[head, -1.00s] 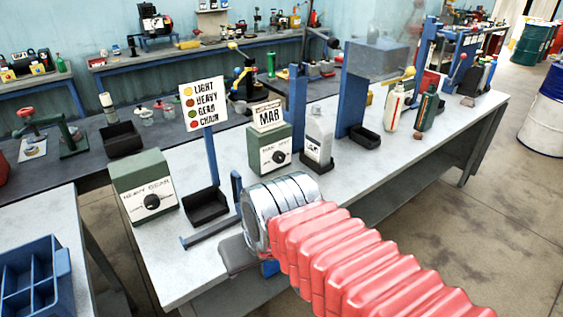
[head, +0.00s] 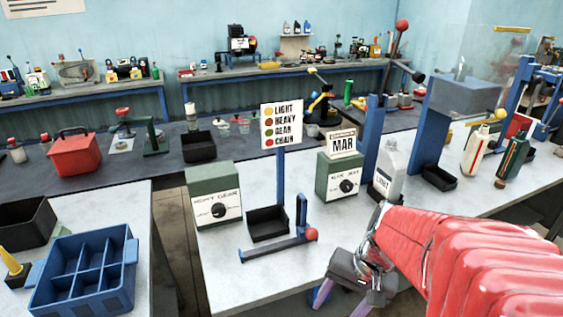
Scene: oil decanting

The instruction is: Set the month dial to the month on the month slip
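The month slip (head: 343,143) is a white card reading MAR, standing on top of a green box (head: 330,178). The month dial (head: 348,186) is a black round knob on that box's white front plate. The small print around it is too blurred to tell its setting. My gripper (head: 345,299) is at the bottom centre, in front of and below the dial box, apart from it. Its two fingers look spread and empty, with part of them cut off by the lower edge. My red-sleeved arm comes in from the right.
A second green box (head: 213,196) with a knob stands left. Between the boxes are a colour-list sign (head: 282,125), a black tray (head: 267,223) and a blue lever with a red knob (head: 311,234). A grey bottle (head: 387,172) stands close right of the dial box.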

